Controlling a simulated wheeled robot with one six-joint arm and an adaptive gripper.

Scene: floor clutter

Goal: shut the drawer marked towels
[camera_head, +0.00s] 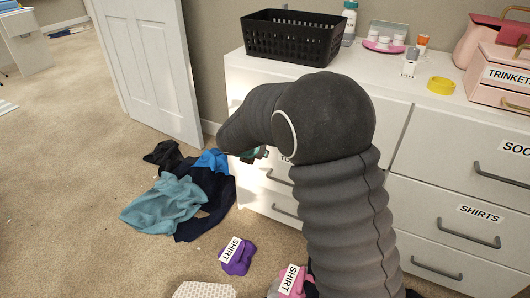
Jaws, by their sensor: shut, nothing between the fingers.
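The white dresser (400,97) stands against the wall. In its left column, a drawer (250,172) carries a label (287,158) of which only the first letters, seemingly "TO", show. My arm hides the rest of the label and much of the front. The drawer's grey handle (279,178) shows below the label. I cannot tell how far this drawer stands out. My gripper (256,154) is mostly hidden behind my arm's bent end. A small dark and greenish part shows just left of the label, in front of the dresser. It is shut and empty.
Dark and teal clothes (165,203) lie on the carpet left of the dresser. A purple cloth (237,258) and a pink cloth (291,283), both tagged SHIRT, lie in front. A black basket (292,38) sits on top. The SHIRTS drawer (450,215) is at right.

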